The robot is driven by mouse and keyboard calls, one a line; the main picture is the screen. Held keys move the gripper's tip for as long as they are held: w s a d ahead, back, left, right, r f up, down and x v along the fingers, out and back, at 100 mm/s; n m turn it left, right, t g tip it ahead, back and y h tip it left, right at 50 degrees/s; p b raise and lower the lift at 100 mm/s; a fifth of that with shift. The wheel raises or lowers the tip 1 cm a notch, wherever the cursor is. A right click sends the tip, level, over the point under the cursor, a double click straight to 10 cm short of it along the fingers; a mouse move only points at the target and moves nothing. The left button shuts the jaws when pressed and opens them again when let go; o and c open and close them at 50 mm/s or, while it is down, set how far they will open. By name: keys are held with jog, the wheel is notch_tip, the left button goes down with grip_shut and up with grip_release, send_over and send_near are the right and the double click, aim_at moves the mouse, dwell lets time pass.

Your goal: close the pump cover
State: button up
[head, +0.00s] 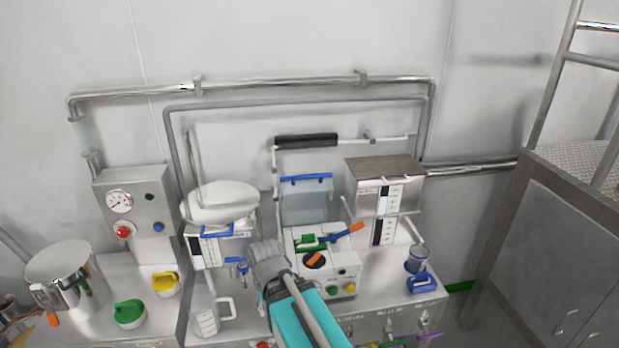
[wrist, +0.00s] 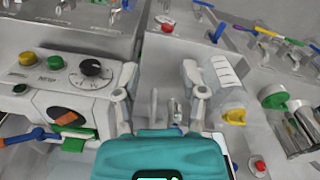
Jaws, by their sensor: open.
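The pump (head: 327,273) is a white box at the middle of the bench in the head view, with a black dial and green and yellow buttons. It also shows at the left of the wrist view (wrist: 40,92).
A clear panel with a blue handle (head: 306,179) stands behind the pump. A steel-topped unit (head: 385,168) is behind to the right, and a blue cup (head: 419,258) is at the right. A measuring jug (head: 205,315) stands left of my gripper. A steel pot (head: 60,275) is at far left.

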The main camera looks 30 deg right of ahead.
jog(key=shift+w+d+r, duration=0.1)
jog(key=m+t+y+p, duration=0.8)
jog(key=m+t+y, duration=0.1)
jog(key=m+y, duration=0.4)
send_near(317, 176)
jog(key=shift+v, duration=0.85)
jog(key=shift+a+r, duration=0.15)
jog(key=shift+a, duration=0.05)
jog(key=b+x, duration=0.2)
jog(key=x, duration=1.1)
jog(key=shift+w+a+b, duration=0.15)
jog(key=shift+w+b, duration=0.15)
jog(key=shift+b, duration=0.05)
